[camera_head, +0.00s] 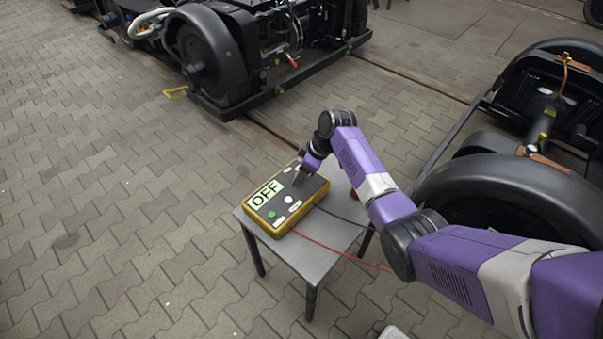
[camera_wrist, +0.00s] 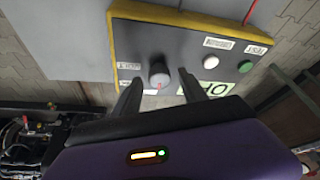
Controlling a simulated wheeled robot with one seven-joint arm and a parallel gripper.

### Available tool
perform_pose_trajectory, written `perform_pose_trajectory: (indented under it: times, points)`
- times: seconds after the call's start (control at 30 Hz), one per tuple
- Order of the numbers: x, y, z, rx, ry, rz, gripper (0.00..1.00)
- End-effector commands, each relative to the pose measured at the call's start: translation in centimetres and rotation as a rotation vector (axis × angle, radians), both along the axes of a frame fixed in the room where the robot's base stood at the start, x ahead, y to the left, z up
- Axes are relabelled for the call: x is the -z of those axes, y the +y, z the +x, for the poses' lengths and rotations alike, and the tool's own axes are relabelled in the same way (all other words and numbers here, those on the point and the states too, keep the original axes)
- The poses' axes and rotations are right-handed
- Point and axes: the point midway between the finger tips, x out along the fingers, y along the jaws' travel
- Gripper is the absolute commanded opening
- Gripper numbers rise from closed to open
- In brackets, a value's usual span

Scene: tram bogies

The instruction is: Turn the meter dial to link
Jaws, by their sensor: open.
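The meter (camera_head: 262,215) is a yellow box with a dark face, lying on a small grey table. Its display (camera_head: 266,194) reads OFF. The dial (camera_wrist: 158,75) is a dark round knob with a small red mark, seen in the wrist view; my gripper hides it in the head view. Two small white labels (camera_wrist: 129,66) lie beside the dial, too blurred to read surely. My gripper (camera_head: 302,178) is over the far right part of the meter. In the wrist view its open fingers (camera_wrist: 159,78) appear on either side of the dial; contact cannot be told.
The meter also has a green button (camera_wrist: 245,67) and a white one (camera_wrist: 224,45). A red lead (camera_head: 330,247) and a dark lead run off the grey table (camera_head: 283,246). Tram bogies stand behind (camera_head: 215,60) and at right (camera_head: 510,190). Paving at left is clear.

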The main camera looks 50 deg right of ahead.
Motion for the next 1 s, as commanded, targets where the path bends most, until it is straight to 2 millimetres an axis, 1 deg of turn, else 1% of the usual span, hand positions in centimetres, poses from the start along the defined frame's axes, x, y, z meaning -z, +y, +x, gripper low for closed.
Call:
perform_pose_trajectory:
  times: [0.2,0.23,0.27,0.3,0.47,0.5,0.77,1.0]
  points:
    - [0.04,0.02,0.02,0.0,0.0,0.0,0.5]
    - [0.04,0.02,0.02,0.0,0.0,0.0,0.46]
    - [0.04,0.02,0.02,0.0,0.0,0.0,0.41]
    - [0.05,0.03,0.01,0.0,0.0,0.0,0.33]
    - [0.05,0.04,0.0,0.0,0.0,0.0,0.01]
    - [0.04,0.03,0.0,0.0,0.0,0.0,0.0]
    - [-0.04,0.08,-0.03,0.019,0.0,0.0,0.0]
    - [-0.25,0.27,-0.04,0.131,0.001,0.002,0.0]
